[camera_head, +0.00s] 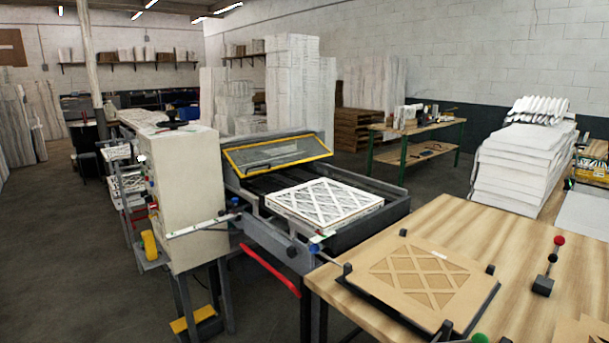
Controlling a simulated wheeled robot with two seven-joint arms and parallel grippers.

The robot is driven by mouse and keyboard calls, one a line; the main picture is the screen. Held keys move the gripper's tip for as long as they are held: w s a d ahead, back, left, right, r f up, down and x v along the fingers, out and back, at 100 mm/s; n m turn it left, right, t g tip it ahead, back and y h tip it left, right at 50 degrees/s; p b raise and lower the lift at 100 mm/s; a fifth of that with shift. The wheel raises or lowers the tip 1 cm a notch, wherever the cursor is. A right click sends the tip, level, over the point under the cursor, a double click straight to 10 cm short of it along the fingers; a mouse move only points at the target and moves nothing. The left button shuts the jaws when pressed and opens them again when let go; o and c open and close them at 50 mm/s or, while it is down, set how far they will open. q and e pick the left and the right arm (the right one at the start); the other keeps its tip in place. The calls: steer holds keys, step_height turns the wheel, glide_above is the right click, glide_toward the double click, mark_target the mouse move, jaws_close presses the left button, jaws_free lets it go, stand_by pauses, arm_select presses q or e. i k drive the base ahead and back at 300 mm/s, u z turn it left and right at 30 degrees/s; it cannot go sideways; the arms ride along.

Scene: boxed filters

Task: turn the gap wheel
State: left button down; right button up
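A machine stands left of centre, with a beige cabinet (186,185) and a roller bed beside it. A small black wheel-like part (173,119) sits on top of the cabinet; it may be the gap wheel, but I cannot tell for sure. A black round knob (292,252) is on the front side of the roller bed. A white boxed filter with a lattice face (325,201) lies on the bed, in front of a raised yellow-framed clear guard (277,154). Neither of my grippers is in view.
A wooden table (480,235) fills the right front, with a brown lattice panel (425,272) in a black holder and a red-knobbed lever (549,265). A red bar (270,270) juts below the bed. White filters are stacked (520,160) at right.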

mark_target(172, 120)
steer(key=k, duration=0.55)
steer(key=u, duration=1.25)
steer(key=i, duration=1.35)
steer(key=u, duration=0.25)
steer(key=i, duration=1.7)
steer(key=z, duration=1)
